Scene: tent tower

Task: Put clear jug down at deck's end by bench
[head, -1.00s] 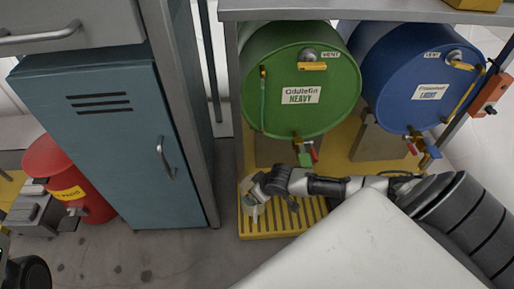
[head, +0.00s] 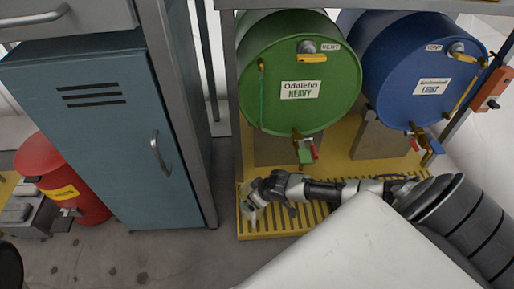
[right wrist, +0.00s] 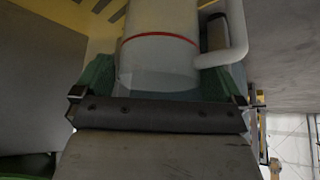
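The clear jug (right wrist: 160,62) fills the middle of the right wrist view, with a red line around it and a pale handle on its right side. It sits between the green-padded fingers of my right gripper (right wrist: 160,88), which appear closed on it. In the head view my right gripper (head: 254,202) is at the left end of the yellow slatted deck (head: 285,222). The jug is small and mostly unclear there. Whether its base touches the deck cannot be told. My left gripper is not in view.
A green drum (head: 300,85) and a blue drum (head: 420,70) lie above the deck, with taps facing out. A blue-grey cabinet (head: 100,140) stands left of the deck, with a red canister (head: 65,185) beyond it. Grey floor (head: 160,255) lies clear in front.

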